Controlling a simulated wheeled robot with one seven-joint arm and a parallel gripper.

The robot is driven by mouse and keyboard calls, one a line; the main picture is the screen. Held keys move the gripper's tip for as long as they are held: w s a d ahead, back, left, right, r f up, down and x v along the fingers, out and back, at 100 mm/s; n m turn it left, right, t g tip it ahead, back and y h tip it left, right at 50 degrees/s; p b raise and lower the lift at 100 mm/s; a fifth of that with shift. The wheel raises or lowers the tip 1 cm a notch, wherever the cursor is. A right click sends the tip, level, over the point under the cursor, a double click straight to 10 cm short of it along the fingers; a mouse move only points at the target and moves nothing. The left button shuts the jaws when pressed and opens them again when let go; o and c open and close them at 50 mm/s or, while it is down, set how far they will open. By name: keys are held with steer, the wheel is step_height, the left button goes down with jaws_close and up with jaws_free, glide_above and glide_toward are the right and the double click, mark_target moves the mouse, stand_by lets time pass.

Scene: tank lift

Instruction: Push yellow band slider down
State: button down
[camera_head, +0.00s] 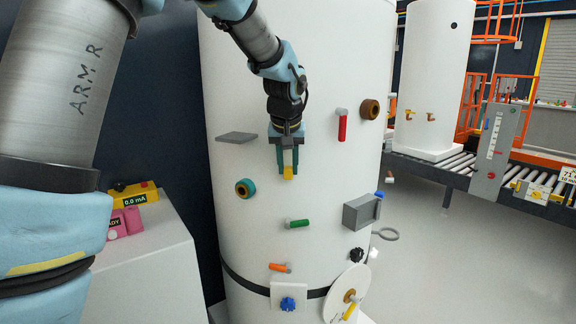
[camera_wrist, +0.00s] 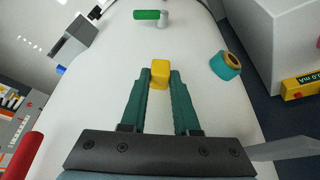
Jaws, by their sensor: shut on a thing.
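The white tank (camera_head: 245,110) stands upright in front of me. A small yellow block, the yellow slider (camera_head: 288,173), sits at the tank's front face, and the wrist view also shows it (camera_wrist: 160,68). My gripper (camera_head: 287,165) points down along the tank, its two green fingers on either side of the yellow block. In the wrist view my gripper (camera_wrist: 160,84) is shut on the block, which sticks out past the fingertips. Any track behind the block is hidden. A black band (camera_head: 240,282) circles the tank lower down, well below the block.
Around the gripper are a grey plate (camera_head: 237,137), a red handle (camera_head: 342,126), a teal ring (camera_head: 245,188), a green handle (camera_head: 299,223) and a grey box (camera_head: 361,211). Lower are an orange handle (camera_head: 280,267) and a white disc (camera_head: 345,290). Bare tank surface lies just below the block.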

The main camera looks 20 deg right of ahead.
step_height(320, 180, down, 2)
steer(key=shift+f+b, duration=0.1)
steer(key=shift+b, duration=0.55)
steer(key=c, duration=0.6)
jaws_free()
steer(key=shift+c, duration=0.2)
steer(key=shift+r, duration=0.25)
steer(key=b+v, duration=0.1)
steer(key=v, duration=0.9)
steer(key=shift+s+r+b, duration=0.2)
steer(key=shift+r+b, duration=0.05)
steer(key=shift+b, duration=0.15)
steer(key=shift+a, duration=0.1)
